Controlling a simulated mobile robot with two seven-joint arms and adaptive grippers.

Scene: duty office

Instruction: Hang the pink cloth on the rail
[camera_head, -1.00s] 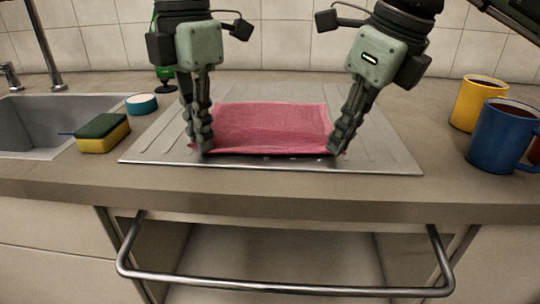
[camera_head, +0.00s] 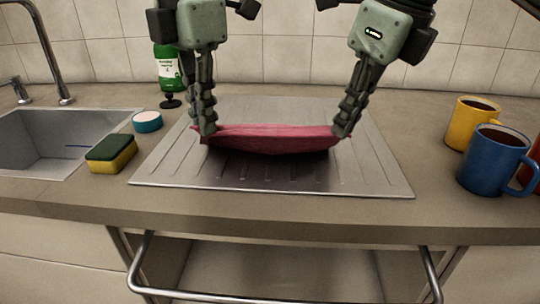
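The pink cloth (camera_head: 270,139) is stretched between my two grippers, its near edge raised and sagging a little in the middle, with a dark shadow under it on the metal drainboard (camera_head: 370,183). My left gripper (camera_head: 208,130) is shut on the cloth's left corner. My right gripper (camera_head: 341,130) is shut on its right corner. The metal rail (camera_head: 143,262) runs along the cabinet front below the counter edge, nearer to me than the cloth. The rail's lower bar is partly cut off at the bottom of the picture.
A sink (camera_head: 60,140) lies at the left. A sponge (camera_head: 112,154), a round turquoise-sided item (camera_head: 147,121) and a green bottle (camera_head: 167,69) stand left of the drainboard. Yellow (camera_head: 473,120), blue (camera_head: 494,158) and red (camera_head: 531,170) mugs stand at the right. The front counter strip is clear.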

